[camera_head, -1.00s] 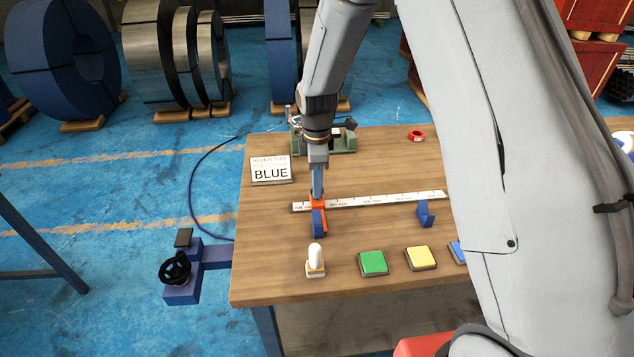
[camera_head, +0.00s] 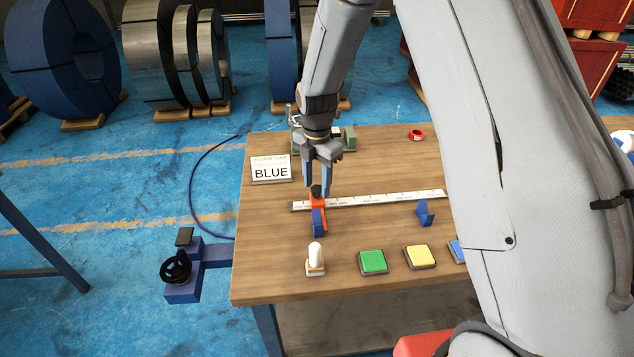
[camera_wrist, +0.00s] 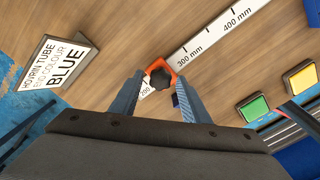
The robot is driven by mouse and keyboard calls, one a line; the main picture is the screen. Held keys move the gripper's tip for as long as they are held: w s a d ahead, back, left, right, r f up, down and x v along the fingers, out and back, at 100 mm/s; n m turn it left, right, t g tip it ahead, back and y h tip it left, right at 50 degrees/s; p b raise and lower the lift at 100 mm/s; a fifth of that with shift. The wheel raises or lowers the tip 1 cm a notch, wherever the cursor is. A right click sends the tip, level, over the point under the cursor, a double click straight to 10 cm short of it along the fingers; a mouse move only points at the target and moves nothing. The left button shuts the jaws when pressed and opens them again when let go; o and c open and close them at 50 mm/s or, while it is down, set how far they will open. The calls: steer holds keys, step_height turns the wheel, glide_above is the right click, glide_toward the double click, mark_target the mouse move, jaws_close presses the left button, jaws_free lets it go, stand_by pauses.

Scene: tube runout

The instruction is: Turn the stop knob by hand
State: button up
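The stop knob (camera_wrist: 160,78) is a black lobed knob on an orange stop (camera_wrist: 178,63). The stop sits on a white ruler (camera_head: 385,198), near its left end on the table; in the wrist view it is by the 200 mm mark. In the head view the knob (camera_head: 316,191) shows just below my gripper (camera_head: 317,185). My gripper is open, pointing down, with one blue finger on each side of the knob. In the wrist view a small gap shows between knob and fingers; I cannot tell how far down the tips reach. A blue block (camera_head: 318,222) lies in front of the stop.
A sign reading BLUE (camera_head: 271,169) stands to the left. A white-capped post (camera_head: 315,258), a green pad (camera_head: 373,262) and a yellow pad (camera_head: 420,256) line the front edge. A blue bracket (camera_head: 425,213) is to the right. A green fixture (camera_head: 349,138) stands behind my gripper.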

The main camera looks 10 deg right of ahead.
steer(key=shift+r, duration=0.1)
steer(key=shift+r+p, duration=0.6)
steer(key=shift+r, duration=0.35)
